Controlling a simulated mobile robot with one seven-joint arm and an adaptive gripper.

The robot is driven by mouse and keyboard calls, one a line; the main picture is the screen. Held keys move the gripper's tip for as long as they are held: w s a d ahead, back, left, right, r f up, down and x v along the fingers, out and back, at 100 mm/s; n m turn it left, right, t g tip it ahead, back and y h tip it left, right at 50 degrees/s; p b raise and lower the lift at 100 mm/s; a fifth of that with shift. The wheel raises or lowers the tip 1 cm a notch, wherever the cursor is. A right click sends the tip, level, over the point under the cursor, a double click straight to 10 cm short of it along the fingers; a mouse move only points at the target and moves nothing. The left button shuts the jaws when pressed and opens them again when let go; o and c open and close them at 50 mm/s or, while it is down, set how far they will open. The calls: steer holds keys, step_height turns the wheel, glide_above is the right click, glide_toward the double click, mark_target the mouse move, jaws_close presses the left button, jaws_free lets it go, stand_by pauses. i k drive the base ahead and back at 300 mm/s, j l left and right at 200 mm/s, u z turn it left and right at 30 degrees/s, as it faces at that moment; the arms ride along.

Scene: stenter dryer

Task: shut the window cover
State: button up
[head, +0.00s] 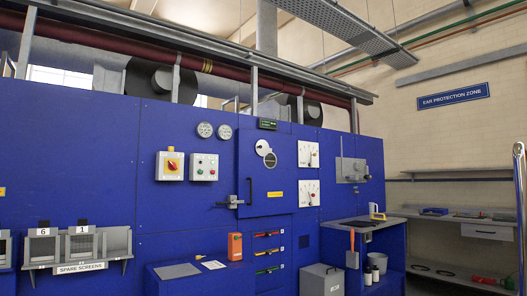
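A blue door panel (250,206) stands in the middle of the blue machine wall. High on it is a small round fitting of two overlapping discs. One is a pale disc (262,147) at the upper left. The other is a darker disc with a light rim (270,160), lower and to the right. They look like the window and its cover, offset from each other, but at this size I cannot tell for sure which is which. My gripper is not in view.
A latch handle (232,202) sticks out at the door's left edge. Below stand an orange box (235,246), a low blue ledge (185,283) and a grey bin (321,280). A blue bench (384,240) is to the right. Switch boxes (170,166) sit left of the door.

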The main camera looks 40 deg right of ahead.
mark_target(265, 148)
steer(key=i+l+z, duration=0.8)
steer(key=i+z, duration=0.6)
steer(key=i, duration=1.25)
